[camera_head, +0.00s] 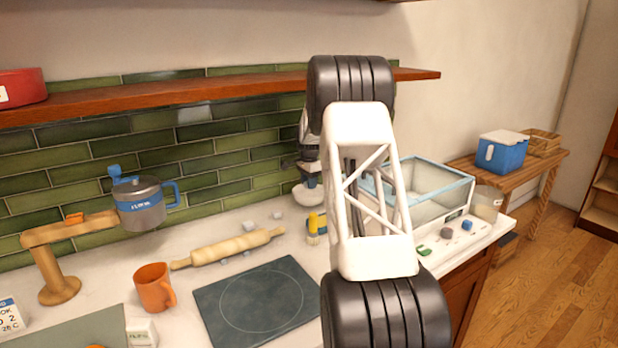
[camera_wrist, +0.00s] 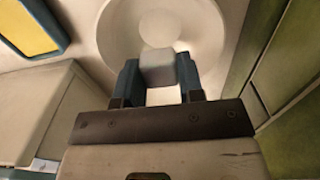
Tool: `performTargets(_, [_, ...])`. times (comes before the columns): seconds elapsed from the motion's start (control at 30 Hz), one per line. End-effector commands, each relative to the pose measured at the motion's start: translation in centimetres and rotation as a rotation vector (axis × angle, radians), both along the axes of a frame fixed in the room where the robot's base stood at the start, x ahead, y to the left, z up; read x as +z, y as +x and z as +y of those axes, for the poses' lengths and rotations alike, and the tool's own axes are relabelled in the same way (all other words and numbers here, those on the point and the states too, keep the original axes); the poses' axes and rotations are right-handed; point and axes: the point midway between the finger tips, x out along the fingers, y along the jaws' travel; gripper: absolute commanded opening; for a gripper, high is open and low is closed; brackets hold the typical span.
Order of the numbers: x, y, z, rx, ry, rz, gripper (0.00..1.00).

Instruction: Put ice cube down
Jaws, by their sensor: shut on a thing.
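In the wrist view, my gripper (camera_wrist: 160,82) is shut on a small pale grey ice cube (camera_wrist: 158,67) between its blue-grey fingertips. Behind the cube is a round white bowl (camera_wrist: 198,30); I cannot tell how far the cube is from it. In the head view, a white bowl (camera_head: 307,196) stands on the counter near the back wall, partly hidden by my arm.
A rolling pin (camera_head: 228,247), dark square plate (camera_head: 262,301) and orange mug (camera_head: 154,287) lie to the left. A clear bin (camera_head: 430,203) stands to the right. A wooden shelf (camera_head: 200,98) runs above.

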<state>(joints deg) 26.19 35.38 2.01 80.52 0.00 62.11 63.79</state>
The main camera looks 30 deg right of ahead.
Motion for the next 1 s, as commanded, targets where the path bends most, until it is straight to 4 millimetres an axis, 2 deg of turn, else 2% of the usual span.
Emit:
performTargets(0.2, [-1.8,0.0,0.0,0.000,0.000,0.000,0.13])
performTargets(0.4, [-2.8,0.0,0.0,0.000,0.000,0.000,0.13])
performTargets(0.87, [-3.2,0.0,0.0,0.000,0.000,0.000,0.13])
performTargets(0.9, [-3.2,0.0,0.0,0.000,0.000,0.000,0.37])
performTargets(1.0, [-3.2,0.0,0.0,0.000,0.000,0.000,0.52])
